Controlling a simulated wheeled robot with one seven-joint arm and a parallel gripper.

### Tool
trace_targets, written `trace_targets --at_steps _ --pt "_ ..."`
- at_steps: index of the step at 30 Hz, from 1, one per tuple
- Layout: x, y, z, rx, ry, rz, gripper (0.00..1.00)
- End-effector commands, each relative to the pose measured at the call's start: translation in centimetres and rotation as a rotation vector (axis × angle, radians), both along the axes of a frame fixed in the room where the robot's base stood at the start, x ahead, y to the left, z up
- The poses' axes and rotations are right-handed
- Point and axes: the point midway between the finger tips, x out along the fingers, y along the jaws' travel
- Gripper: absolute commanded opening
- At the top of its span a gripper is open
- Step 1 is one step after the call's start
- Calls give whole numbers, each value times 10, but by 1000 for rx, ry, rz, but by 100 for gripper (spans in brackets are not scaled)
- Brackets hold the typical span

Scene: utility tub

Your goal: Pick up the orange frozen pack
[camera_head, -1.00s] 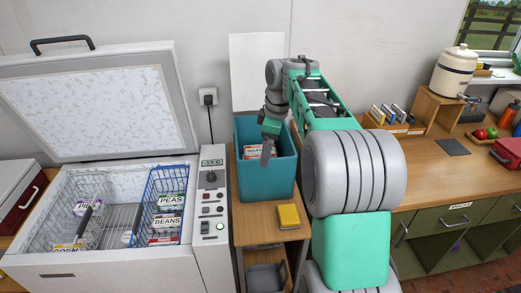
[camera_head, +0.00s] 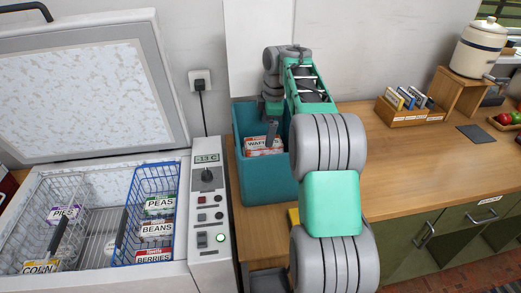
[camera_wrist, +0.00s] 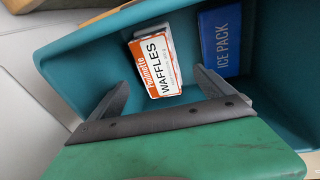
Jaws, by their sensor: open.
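The orange frozen pack is an orange-and-white waffles pack (camera_head: 264,145) inside the teal tub (camera_head: 266,185). It also shows in the wrist view (camera_wrist: 156,66), with its label facing up toward the camera. My gripper (camera_head: 271,133) is over the tub, close to the pack in the head view. In the wrist view my gripper (camera_wrist: 160,77) is open and empty, with its fingers apart on either side of the pack's near end. I cannot tell how high the fingertips are above it.
A blue ice pack (camera_wrist: 220,40) lies in the tub beside the waffles pack. The tub's walls surround both. An open chest freezer (camera_head: 100,255) with wire baskets stands left, beside a control panel (camera_head: 208,210). The wooden counter (camera_head: 400,165) right of the tub is mostly clear.

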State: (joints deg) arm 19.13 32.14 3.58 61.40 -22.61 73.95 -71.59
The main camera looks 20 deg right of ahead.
Motion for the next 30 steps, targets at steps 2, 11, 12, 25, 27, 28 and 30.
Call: trace_targets --at_steps 2,11,12,25,27,28,30 --pt "1 1 -12 1 2 1 92" --pt "15 7 -57 1 4 0 92" --pt "16 8 -62 1 4 1 92" --pt "17 9 -70 0 1 3 80" --pt "17 9 -69 0 1 3 74" --pt "17 9 -69 0 1 3 72" --pt "17 9 -69 0 1 3 66"
